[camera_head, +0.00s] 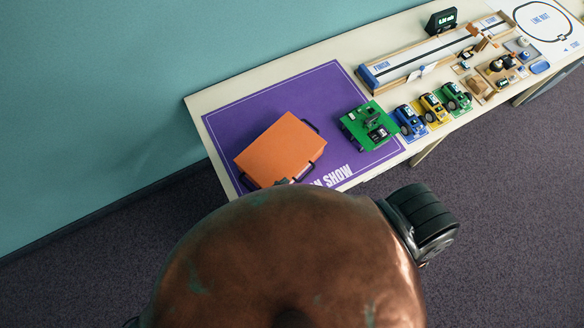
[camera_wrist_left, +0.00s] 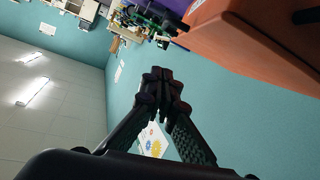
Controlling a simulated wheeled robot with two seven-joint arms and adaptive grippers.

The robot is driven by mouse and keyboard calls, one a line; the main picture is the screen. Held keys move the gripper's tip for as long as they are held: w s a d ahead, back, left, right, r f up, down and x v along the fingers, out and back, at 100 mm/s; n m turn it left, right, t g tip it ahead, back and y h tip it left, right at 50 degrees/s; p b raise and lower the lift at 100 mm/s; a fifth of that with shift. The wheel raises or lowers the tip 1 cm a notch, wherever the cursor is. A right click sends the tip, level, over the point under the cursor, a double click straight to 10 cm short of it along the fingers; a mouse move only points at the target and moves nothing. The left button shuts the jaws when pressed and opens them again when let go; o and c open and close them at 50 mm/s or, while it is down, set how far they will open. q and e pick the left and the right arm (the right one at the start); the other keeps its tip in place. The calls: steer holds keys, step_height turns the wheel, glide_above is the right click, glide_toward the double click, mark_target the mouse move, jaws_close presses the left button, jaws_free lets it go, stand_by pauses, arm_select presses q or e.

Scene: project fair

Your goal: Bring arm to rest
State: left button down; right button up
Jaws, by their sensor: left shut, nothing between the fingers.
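My left gripper (camera_wrist_left: 162,92) shows in the left wrist view with its two dark fingers together and nothing between them. It is apart from the orange case (camera_wrist_left: 255,40), which fills the upper right of that view. In the head view only a small dark tip, perhaps of this gripper, shows at the near edge of the orange case (camera_head: 279,149); the rest of it is hidden. My right gripper is in neither view.
The case lies on a purple mat (camera_head: 235,117) on a long table (camera_head: 222,92) by a teal wall. A green board vehicle (camera_head: 368,126), several toy trucks (camera_head: 432,108) and a track (camera_head: 430,55) stand to its right. A large copper rounded surface covers the lower middle.

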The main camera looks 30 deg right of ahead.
arm_select(q)
steer(key=shift+s+a+r, duration=0.15)
steer(key=shift+a+r, duration=0.05)
steer(key=shift+a, duration=0.5)
